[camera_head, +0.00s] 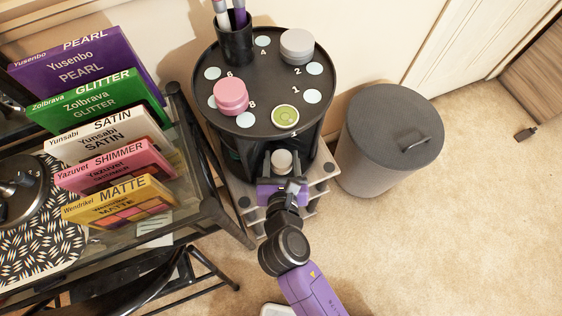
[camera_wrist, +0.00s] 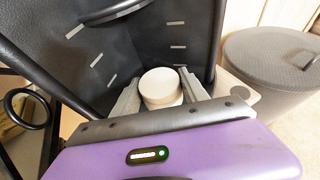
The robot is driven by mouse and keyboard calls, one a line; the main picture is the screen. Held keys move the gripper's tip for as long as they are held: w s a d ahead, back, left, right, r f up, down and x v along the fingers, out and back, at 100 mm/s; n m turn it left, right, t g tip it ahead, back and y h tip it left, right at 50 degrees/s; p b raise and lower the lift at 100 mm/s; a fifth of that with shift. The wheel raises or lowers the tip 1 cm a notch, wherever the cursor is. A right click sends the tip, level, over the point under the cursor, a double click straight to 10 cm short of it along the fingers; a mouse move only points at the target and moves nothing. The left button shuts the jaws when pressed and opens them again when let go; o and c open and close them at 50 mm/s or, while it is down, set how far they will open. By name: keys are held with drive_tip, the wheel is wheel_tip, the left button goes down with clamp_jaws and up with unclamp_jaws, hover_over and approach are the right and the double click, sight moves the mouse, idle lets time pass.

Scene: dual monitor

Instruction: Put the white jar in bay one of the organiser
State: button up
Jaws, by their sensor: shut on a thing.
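The white jar (camera_head: 282,160) is held between the fingers of my gripper (camera_head: 283,177), in front of the organiser's near side and below its top. In the wrist view the white jar (camera_wrist: 161,84) stands roughly upright between the two grey fingers of my gripper (camera_wrist: 160,92), which is shut on it. The organiser (camera_head: 270,82) is a round black stand with pale discs and numbers on top. The number 1 is at its right, beside a bare pale disc (camera_head: 313,96). In the wrist view the organiser's dark side (camera_wrist: 190,35) rises behind the jar.
On the organiser stand a pink jar (camera_head: 231,96), a green-lidded jar (camera_head: 285,116), a grey-white jar (camera_head: 297,45) and a black brush cup (camera_head: 235,42). A grey bin (camera_head: 388,140) is close at right. A shelf of colourful boxes (camera_head: 110,150) is at left. Carpet is free at lower right.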

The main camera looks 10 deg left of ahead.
wheel_tip(320, 180, down, 2)
drive_tip(key=shift+f, duration=0.1)
drive_tip(key=shift+w+a+b, duration=0.1)
drive_tip(key=shift+w+b, duration=0.1)
drive_tip(key=shift+b, duration=0.2)
drive_tip(key=o, duration=1.1)
drive_tip(key=p+v, duration=0.2)
drive_tip(key=v, duration=1)
drive_tip(key=shift+p, duration=0.3)
